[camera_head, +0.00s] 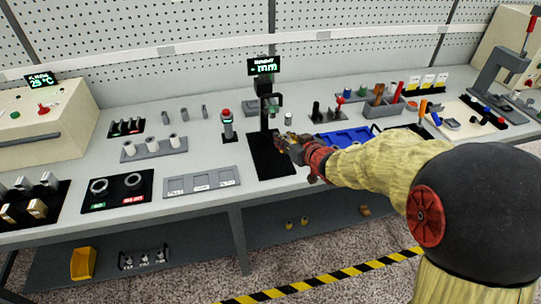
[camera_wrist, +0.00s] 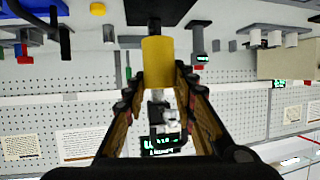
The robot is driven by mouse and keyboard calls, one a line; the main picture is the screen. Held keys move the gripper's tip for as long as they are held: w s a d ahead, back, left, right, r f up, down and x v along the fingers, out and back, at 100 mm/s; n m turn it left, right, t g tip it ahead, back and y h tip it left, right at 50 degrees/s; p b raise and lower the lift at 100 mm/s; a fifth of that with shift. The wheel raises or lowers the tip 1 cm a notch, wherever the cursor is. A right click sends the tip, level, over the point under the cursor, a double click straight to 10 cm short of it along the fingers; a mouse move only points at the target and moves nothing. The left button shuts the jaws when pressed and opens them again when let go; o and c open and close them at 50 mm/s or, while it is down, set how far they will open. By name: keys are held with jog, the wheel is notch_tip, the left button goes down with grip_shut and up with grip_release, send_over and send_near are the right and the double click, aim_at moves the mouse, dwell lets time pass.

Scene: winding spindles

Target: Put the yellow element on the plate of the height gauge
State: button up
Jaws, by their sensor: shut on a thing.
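The yellow element (camera_wrist: 158,62) is a small yellow cylinder between the two fingertips in the wrist view. My gripper (camera_wrist: 158,75) is shut on it; in the head view the gripper (camera_head: 288,146) is over the right side of the height gauge's black base. The height gauge (camera_head: 264,105) has a dark upright post and a display reading "mm". Its black plate (camera_head: 268,166) lies on the bench, partly covered by my gripper. In the wrist view the display (camera_wrist: 165,146) appears upside down beyond the fingers. The held element cannot be made out clearly in the head view.
A grey three-pocket tray (camera_head: 202,182) lies left of the gauge, and a blue tray (camera_head: 345,138) lies right. A red-topped device (camera_head: 227,122) stands just left of the post. Another yellow piece (camera_wrist: 97,9) shows in the wrist view.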

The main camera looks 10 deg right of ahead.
jog(key=w+f+b, duration=0.1)
jog(key=w+f, duration=0.1)
jog(key=w+a+f+b, duration=0.1)
jog(key=f, duration=0.1)
jog(key=w+a+f+b, duration=0.1)
jog(key=w+f, duration=0.1)
jog(key=shift+w+a+f, duration=0.15)
jog(key=shift+w+a, duration=0.1)
jog(key=shift+w, duration=0.05)
jog(key=shift+w+a+f+b, duration=0.15)
jog(key=shift+f+b, duration=0.8)
jog(key=shift+f, duration=0.7)
jog(key=shift+f, duration=0.1)
jog(key=shift+f, duration=0.15)
jog(key=o, duration=1.2)
jog(key=shift+c, duration=0.2)
